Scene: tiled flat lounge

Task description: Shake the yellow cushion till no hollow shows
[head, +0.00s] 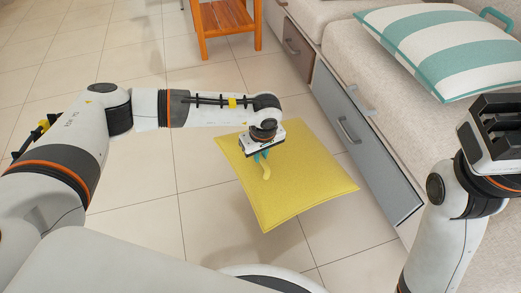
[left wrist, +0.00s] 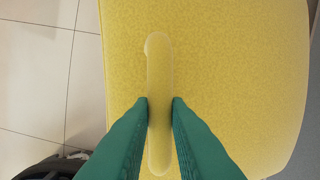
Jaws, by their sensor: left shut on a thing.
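The yellow cushion (head: 300,190) hangs under my left gripper (head: 262,156), in the middle of the head view, and looks clear of the floor. It fills most of the left wrist view (left wrist: 230,70). A yellow loop handle (left wrist: 159,70) stands on its upper face, and the green fingers are shut on both sides of this handle. The upper face looks smooth and even where it shows; I see no clear hollow. Its underside is hidden. My right gripper (head: 502,125) is at the right edge of the head view, away from the cushion; its fingertips do not show clearly.
A beige sofa (head: 345,45) with grey drawer fronts (head: 355,135) runs along the right, close to the cushion's right side. A striped teal and white cushion (head: 440,45) lies on it. An orange wooden table (head: 225,18) stands at the back. Tiled floor (head: 130,190) is free on the left.

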